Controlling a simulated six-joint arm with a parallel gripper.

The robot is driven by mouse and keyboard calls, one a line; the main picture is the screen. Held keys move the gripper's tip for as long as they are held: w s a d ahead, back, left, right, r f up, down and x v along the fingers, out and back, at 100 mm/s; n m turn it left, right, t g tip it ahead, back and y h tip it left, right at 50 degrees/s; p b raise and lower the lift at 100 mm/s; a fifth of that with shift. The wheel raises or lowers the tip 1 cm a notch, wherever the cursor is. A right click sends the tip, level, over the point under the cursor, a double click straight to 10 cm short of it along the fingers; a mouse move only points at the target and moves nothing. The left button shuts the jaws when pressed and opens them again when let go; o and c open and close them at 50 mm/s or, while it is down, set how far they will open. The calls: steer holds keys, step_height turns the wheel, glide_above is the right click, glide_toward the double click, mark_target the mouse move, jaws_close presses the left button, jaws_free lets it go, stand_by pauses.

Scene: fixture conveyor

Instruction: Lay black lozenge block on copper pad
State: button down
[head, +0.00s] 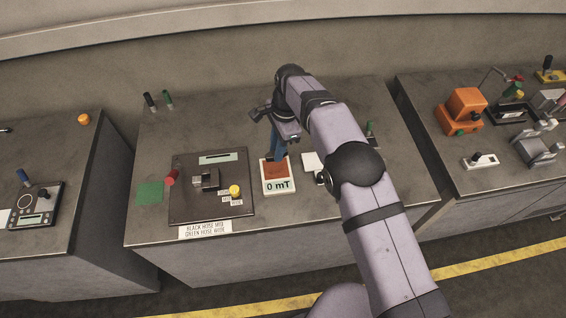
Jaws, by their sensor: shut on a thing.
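The copper pad (276,174) is a brown-orange square on top of a white device whose front label reads "0 mT". It lies near the front edge of the middle bench. My gripper (277,156) points down over the back part of the pad, with its blue fingers close together. It is shut on a small dark piece, which I take to be the black lozenge block. The fingers mostly hide the block, so its outline does not show. I cannot tell whether it touches the pad.
A green square (150,193) lies further left.

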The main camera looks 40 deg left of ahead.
steer(key=shift+w+a+r+m, duration=0.1)
steer(key=shift+a+r+m, duration=0.05)
steer(key=shift+m, duration=0.35)
steer(key=shift+a+r+m, duration=0.1)
steer(key=shift+r+m, duration=0.05)
steer(key=shift+m, duration=0.35)
steer(key=shift+r+m, duration=0.1)
steer(key=shift+m, duration=0.7)
steer(key=m+t, duration=0.1)
steer(key=m, duration=0.3)
steer(key=shift+m+y, duration=0.3)
steer(key=shift+y, duration=0.1)
steer(key=m, duration=0.3)
steer(key=shift+m+t, duration=0.3)
steer(key=b, duration=0.4)
glide_above(275, 168)
steer(key=shift+d+f, duration=0.15)
steer(key=shift+f, duration=1.6)
steer(key=shift+d+f, duration=0.15)
steer(key=shift+f, duration=1.55)
steer(key=shift+f, duration=0.6)
steer(key=c, duration=1.5)
jaws_free()
